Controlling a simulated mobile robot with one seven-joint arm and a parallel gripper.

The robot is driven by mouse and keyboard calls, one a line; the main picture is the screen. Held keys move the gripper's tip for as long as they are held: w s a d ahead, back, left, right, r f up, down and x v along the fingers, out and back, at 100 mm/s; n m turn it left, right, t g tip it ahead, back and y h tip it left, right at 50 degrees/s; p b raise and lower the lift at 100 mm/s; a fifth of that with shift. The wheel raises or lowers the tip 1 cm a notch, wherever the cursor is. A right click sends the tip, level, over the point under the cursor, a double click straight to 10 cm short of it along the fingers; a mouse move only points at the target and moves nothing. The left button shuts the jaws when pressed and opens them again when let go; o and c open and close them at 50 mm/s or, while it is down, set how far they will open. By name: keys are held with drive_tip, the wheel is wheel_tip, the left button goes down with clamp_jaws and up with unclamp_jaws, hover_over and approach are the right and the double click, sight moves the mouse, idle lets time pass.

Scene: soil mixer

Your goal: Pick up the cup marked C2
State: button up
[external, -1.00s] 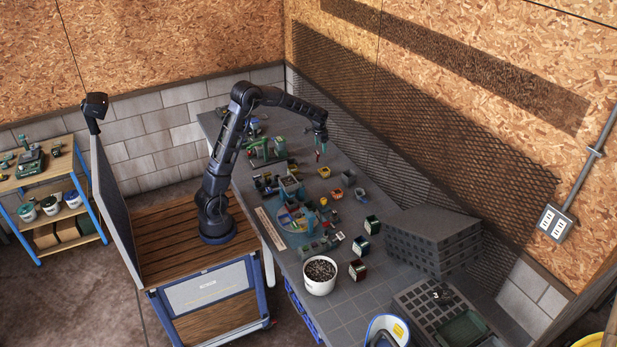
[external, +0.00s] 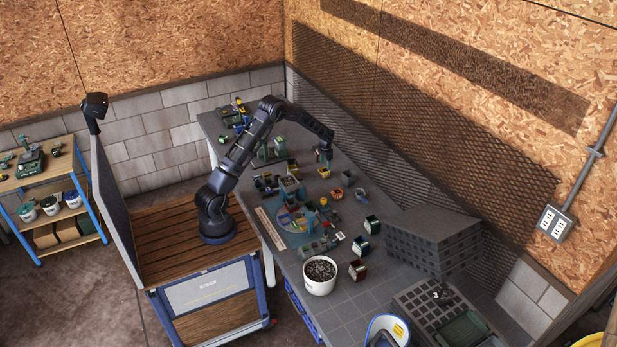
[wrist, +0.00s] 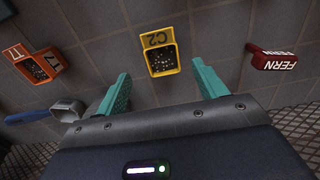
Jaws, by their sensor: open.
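The cup marked C2 is yellow, square-rimmed and filled with dark granular material. It stands on the grey tiled bench at the top middle of the wrist view (wrist: 160,58), and it also shows as a small yellow cup in the external view (external: 323,172). My gripper (wrist: 162,72) is open, with its teal fingers apart and nothing between them. In the external view my gripper (external: 323,157) hangs just above and behind the cup. The cup lies ahead of the fingertips, roughly centred between them; the exact height gap cannot be told.
In the wrist view, an orange cup (wrist: 38,69) and a grey blue-handled scoop (wrist: 65,108) lie left, and a red FERN block (wrist: 274,60) lies right.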

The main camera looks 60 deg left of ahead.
wheel_tip(320, 180, down, 8)
drive_tip(key=shift+a+f, duration=0.15)
drive_tip(key=shift+f, duration=0.05)
idle(0.3)
drive_tip(key=shift+c, duration=0.2)
drive_tip(key=c, duration=1)
